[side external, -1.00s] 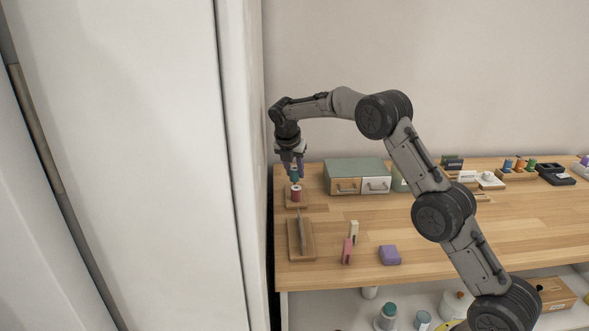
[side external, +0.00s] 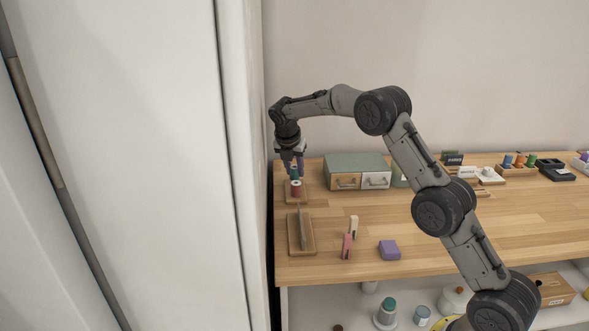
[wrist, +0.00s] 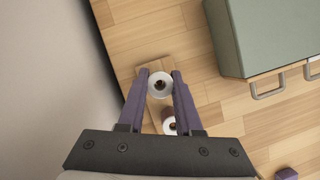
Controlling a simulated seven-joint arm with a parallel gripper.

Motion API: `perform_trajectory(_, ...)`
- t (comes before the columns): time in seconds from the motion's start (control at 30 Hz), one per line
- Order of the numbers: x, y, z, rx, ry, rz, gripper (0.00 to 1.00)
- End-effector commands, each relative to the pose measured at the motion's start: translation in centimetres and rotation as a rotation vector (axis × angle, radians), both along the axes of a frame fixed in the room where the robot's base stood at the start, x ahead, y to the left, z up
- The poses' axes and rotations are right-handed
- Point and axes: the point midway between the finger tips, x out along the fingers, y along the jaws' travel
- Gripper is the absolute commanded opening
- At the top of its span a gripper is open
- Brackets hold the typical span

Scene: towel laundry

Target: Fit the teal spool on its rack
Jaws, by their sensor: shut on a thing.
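The teal spool (side external: 295,173) is between the fingers of my gripper (side external: 296,168), which is shut on it. In the wrist view its pale round top (wrist: 159,79) with a dark centre hole shows between the purple fingertips (wrist: 160,76). The wooden rack (side external: 303,198) is at the table's left end, and part of it shows in the wrist view (wrist: 146,71). A red spool (side external: 296,188) stands on the rack, just nearer the side camera than the teal spool; its top (wrist: 170,124) also shows in the wrist view. The teal spool's underside is hidden, so I cannot tell whether it touches the rack.
A green-topped drawer box (side external: 354,168) stands right of the rack. A wooden stand with a thin upright plate (side external: 300,232) is in front. Pink (side external: 347,247) and purple (side external: 389,250) blocks lie to its right. A pale wall or panel (wrist: 62,85) is close on the left.

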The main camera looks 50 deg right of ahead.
Motion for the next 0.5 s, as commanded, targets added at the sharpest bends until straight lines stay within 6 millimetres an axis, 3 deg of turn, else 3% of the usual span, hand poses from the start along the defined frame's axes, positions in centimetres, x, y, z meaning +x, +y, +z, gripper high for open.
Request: perform_trajectory(0.5,0.01,-0.01,-0.79,0.000,0.000,0.000,0.00)
